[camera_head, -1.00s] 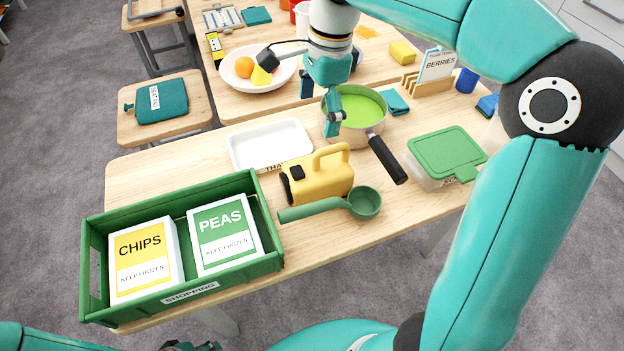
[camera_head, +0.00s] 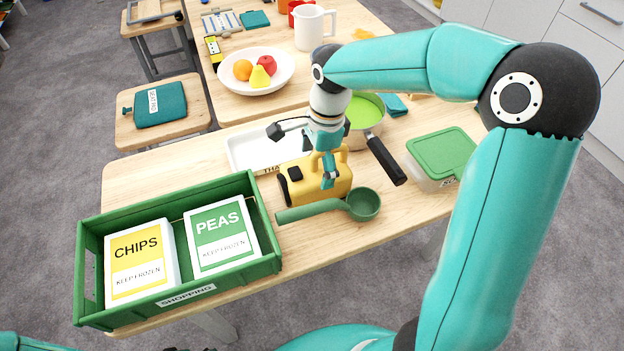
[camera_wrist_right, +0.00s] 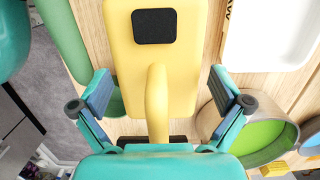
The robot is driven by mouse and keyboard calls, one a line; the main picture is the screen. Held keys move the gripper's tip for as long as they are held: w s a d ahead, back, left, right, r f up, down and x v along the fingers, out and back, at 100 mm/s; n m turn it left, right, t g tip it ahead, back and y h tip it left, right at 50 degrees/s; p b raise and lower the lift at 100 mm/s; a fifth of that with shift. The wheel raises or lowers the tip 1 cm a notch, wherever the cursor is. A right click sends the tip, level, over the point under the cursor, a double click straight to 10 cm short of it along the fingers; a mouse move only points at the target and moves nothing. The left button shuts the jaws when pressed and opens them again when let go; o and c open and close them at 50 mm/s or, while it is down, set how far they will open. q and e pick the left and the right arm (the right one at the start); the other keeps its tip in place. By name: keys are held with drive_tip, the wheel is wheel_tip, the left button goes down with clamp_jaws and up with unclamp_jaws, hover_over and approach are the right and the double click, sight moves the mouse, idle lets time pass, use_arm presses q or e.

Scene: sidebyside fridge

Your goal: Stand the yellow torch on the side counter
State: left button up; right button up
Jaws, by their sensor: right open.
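The yellow torch (camera_head: 294,192) lies on the near wooden table with its handle upward, between the green crate and the pot. In the right wrist view the torch (camera_wrist_right: 180,55) has its handle running between my fingers. My right gripper (camera_head: 328,176) is over the torch, pointing down. In the right wrist view my right gripper (camera_wrist_right: 160,90) is open, with one finger on each side of the handle and a gap on both sides. Only a sliver of my left arm shows at the bottom left edge. I cannot tell which surface is the side counter.
A green ladle (camera_head: 364,205) lies close in front of the torch. A white tray (camera_head: 240,150) is behind it. The pot (camera_head: 360,140) and a green-lidded box (camera_head: 442,155) are right. The crate (camera_head: 262,262) holds two cartons. A fruit plate (camera_head: 285,85) stands on the far table.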

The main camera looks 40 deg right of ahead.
drive_tip(key=shift+a+f, duration=0.1)
drive_tip(key=shift+f, duration=0.55)
drive_tip(key=c, duration=1.3)
drive_tip(key=shift+r, duration=0.1)
drive_tip(key=shift+c, duration=0.6)
